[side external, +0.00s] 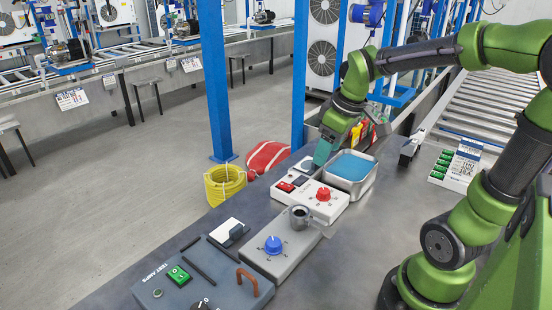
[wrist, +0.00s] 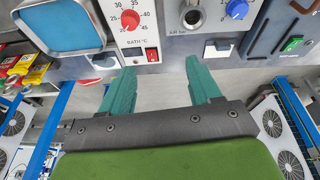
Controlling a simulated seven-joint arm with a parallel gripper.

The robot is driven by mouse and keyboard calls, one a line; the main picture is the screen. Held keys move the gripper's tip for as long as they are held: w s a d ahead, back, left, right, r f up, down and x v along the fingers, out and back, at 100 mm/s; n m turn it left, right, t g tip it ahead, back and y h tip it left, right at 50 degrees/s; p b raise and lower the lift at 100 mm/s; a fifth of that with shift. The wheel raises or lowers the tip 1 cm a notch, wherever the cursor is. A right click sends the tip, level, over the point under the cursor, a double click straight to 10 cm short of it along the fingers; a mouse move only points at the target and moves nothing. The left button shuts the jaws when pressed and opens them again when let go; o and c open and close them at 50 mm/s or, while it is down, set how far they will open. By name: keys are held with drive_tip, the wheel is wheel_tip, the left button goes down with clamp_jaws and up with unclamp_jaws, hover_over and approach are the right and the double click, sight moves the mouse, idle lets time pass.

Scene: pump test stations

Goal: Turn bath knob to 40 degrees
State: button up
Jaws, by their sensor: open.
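The bath knob is a red round knob on a white panel marked BATH °C. It shows in the side external view (side external: 323,194) and at the top of the wrist view (wrist: 130,20). A ring of temperature numbers surrounds it; I cannot tell for sure which number its pointer is at. My gripper (side external: 323,152) has teal fingers and is above and behind the panel in the side external view. In the wrist view my gripper (wrist: 160,66) is open and empty, its fingertips apart from the knob and below it in the picture.
A red switch (wrist: 152,54) sits beside the knob. The metal water bath (side external: 351,171) stands close by. A grey unit with a blue knob (side external: 273,245) and a metal cup (side external: 299,216) stands in front. A dark test box (side external: 205,285) with a handle is at the front left.

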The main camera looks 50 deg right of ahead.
sight(324, 191)
drive_tip(key=w+d+f+n+g, duration=0.1)
drive_tip(key=d+n, duration=0.3)
drive_tip(key=n, duration=0.6)
drive_tip(key=w+d+n+g, duration=0.2)
drive_tip(key=d+n, duration=0.1)
drive_tip(key=n, duration=0.6)
drive_tip(key=shift+y, duration=0.3)
wheel_tip(324, 191, down, 16)
drive_tip(key=shift+w+a, duration=0.1)
drive_tip(key=shift+w, duration=0.05)
drive_tip(key=shift+c, duration=0.2)
drive_tip(key=c, duration=1)
